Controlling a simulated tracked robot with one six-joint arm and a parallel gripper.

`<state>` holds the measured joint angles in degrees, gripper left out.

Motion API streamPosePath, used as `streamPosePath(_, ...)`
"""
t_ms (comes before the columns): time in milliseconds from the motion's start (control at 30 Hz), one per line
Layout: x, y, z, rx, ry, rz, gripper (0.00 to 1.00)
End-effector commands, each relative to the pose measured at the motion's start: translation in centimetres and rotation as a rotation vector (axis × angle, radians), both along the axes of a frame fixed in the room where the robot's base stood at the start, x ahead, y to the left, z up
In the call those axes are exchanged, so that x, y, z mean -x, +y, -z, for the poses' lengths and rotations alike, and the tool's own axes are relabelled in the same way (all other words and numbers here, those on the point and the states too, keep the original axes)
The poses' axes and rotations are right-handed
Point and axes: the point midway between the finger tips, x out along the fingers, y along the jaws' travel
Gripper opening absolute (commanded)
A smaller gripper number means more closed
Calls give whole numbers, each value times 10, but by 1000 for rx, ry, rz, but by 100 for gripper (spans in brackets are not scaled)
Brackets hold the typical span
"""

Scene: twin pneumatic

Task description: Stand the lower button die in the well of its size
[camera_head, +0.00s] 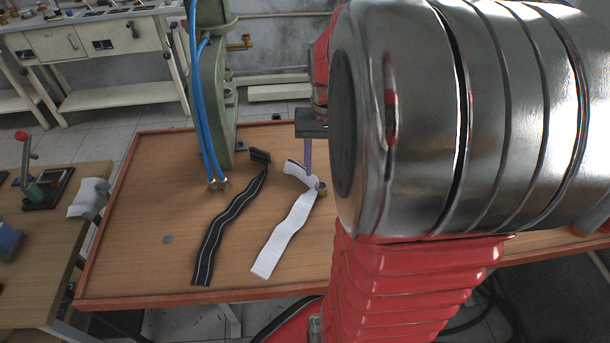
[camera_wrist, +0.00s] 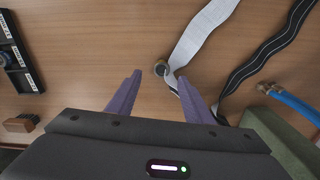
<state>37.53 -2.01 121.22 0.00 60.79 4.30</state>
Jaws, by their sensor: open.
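A small brass-coloured, round piece with a dark top, which looks like the button die (camera_head: 321,188), sits on the wooden bench at the edge of the white strip. In the wrist view the die (camera_wrist: 160,69) lies between and just beyond my purple fingertips. My gripper (camera_head: 308,172) is open and empty, with its fingers pointing down near the die; the fingertips also show in the wrist view (camera_wrist: 160,77). A black rack (camera_wrist: 22,62) with white labels, partly cut off at the left of the wrist view, holds a round piece. I cannot read its well sizes.
A white strip (camera_head: 284,240) and a black strip (camera_head: 228,228) lie on the bench (camera_head: 140,200). A green machine (camera_head: 212,100) with blue hoses (camera_head: 199,110) stands behind. A brown block (camera_wrist: 20,122) lies near the rack. The bench between die and rack looks clear.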

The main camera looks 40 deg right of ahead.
Motion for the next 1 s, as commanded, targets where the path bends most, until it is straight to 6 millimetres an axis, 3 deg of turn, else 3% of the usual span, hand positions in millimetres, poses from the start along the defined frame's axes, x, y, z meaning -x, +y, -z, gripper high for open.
streamPosePath(467, 0, 0, 9, 0, 0, 0, 46)
streamPosePath(833, -3, 4, 51, -2, 2, 0, 46)
streamPosePath(1000, -4, 3, 60, 0, 0, 0, 46)
